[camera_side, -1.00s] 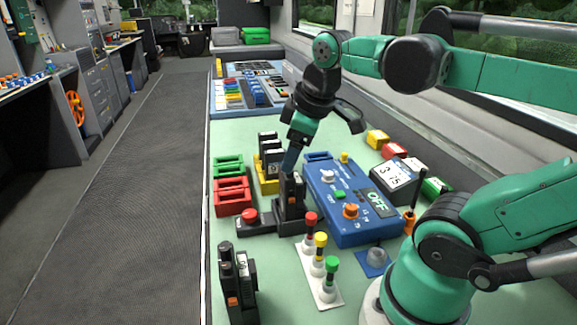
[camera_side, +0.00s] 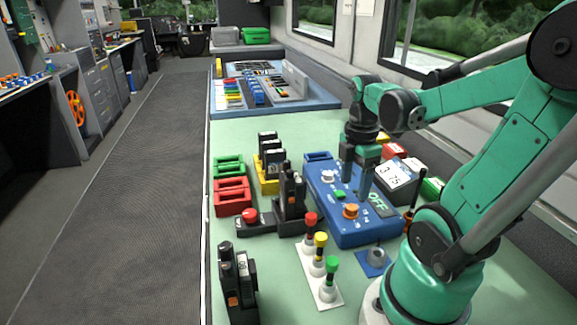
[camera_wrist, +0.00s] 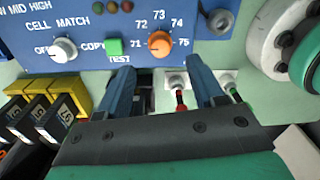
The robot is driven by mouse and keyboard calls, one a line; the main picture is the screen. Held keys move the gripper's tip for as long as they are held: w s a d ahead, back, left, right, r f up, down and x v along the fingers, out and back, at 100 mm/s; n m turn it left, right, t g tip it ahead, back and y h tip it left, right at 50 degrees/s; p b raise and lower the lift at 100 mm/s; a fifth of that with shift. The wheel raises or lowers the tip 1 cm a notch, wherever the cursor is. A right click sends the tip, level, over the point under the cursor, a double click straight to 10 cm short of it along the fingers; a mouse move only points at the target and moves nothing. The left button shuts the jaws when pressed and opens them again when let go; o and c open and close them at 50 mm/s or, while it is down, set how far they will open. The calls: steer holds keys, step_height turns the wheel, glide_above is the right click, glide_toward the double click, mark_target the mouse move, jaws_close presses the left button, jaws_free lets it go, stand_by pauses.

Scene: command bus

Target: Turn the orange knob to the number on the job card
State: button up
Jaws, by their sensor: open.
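The orange knob (camera_side: 351,211) sits on the blue console (camera_side: 330,228). In the wrist view the orange knob (camera_wrist: 160,43) has the numbers 71 to 75 around it; where it points is unclear. A white card or screen in a dark frame (camera_side: 398,183) stands behind the console and seems to read "3 75". My gripper (camera_side: 357,190) points down above the console, behind the knob in the side view. Its two fingers (camera_wrist: 160,68) are apart, with nothing between them. In the wrist view the knob lies just beyond the fingertips, apart from them.
A white knob (camera_wrist: 63,48) and a green button (camera_wrist: 114,46) are beside the orange knob. Red, yellow and green levers (camera_side: 320,262) stand in front of the console. Black radios (camera_side: 290,192) stand to its left. A screwdriver (camera_side: 411,212) is upright at right.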

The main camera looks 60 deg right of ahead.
mark_target(352, 206)
steer(key=shift+f, duration=2.55)
steer(key=shift+c, duration=0.2)
jaws_close()
